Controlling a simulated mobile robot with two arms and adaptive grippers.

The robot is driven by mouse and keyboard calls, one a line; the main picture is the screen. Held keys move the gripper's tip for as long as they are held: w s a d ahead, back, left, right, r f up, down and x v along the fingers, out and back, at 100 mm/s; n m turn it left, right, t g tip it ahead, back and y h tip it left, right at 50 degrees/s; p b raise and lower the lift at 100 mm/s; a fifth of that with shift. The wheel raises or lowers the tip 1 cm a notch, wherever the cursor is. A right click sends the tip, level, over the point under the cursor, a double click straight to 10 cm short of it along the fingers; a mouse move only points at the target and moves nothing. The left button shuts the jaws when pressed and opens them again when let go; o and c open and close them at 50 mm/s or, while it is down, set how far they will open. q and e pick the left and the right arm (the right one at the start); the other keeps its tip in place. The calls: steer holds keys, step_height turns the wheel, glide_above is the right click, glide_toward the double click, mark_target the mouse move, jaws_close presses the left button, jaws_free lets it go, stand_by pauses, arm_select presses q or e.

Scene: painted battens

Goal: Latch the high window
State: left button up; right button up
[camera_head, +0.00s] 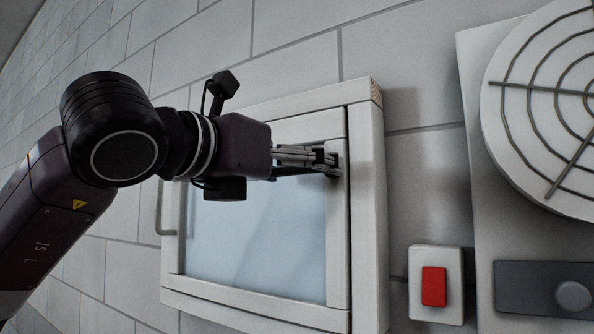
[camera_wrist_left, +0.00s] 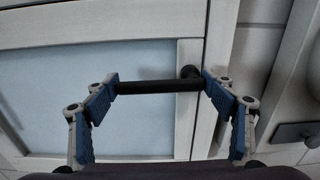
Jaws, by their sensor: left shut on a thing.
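The high window is a white-framed square with a pale pane (camera_head: 255,240), set in a white frame (camera_head: 369,200) on the tiled wall. Its sash appears to sit within the frame, though I cannot tell if it is fully flush. A black latch handle (camera_wrist_left: 155,87) lies nearly level in the left wrist view, with its round pivot on the right stile. My left gripper (camera_head: 328,162) reaches the right stile from the left and is shut on the handle. In the wrist view its blue-padded fingers (camera_wrist_left: 160,90) are at the handle's two ends. My right gripper is not in view.
A grey bar handle (camera_head: 166,205) is at the window's left side. To the right are a red switch (camera_head: 433,286) on a white plate, and a panel with a round wire-guarded fan (camera_head: 560,90) and a dark knob plate (camera_head: 530,289). Bare wall lies above the window.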

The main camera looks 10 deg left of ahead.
mark_target(334, 198)
arm_select(q)
step_height(334, 198, down, 2)
steer(key=n+b, duration=0.3)
steer(key=b, duration=0.4)
steer(key=shift+s+d+n, duration=0.1)
steer(key=shift+d+n, duration=0.05)
steer(key=shift+n, duration=0.25)
steer(key=n+b, duration=0.2)
steer(key=f+n+b, duration=0.1)
steer(key=n+b, duration=0.1)
steer(key=b, duration=0.1)
steer(key=d+n+b, duration=0.1)
steer(key=n+b, duration=0.1)
steer(key=shift+s+f, duration=0.25)
steer(key=shift+f, duration=0.05)
steer(key=n+b, duration=0.1)
steer(key=d+n+b, duration=0.1)
steer(key=n, duration=0.1)
steer(key=n+b, duration=0.1)
steer(key=b, duration=0.1)
steer(key=shift+s+d+f+n, duration=0.2)
steer(key=shift+s+f+n, duration=0.1)
steer(key=shift+n, duration=0.1)
steer(key=shift+s+d+n+b, duration=0.1)
steer(key=shift+d+n+b, duration=0.25)
steer(key=shift+n, duration=0.35)
steer(key=shift+d+n+b, duration=0.1)
steer(key=shift+n+b, duration=0.35)
steer(key=shift+n, duration=0.55)
steer(key=o, duration=1.7)
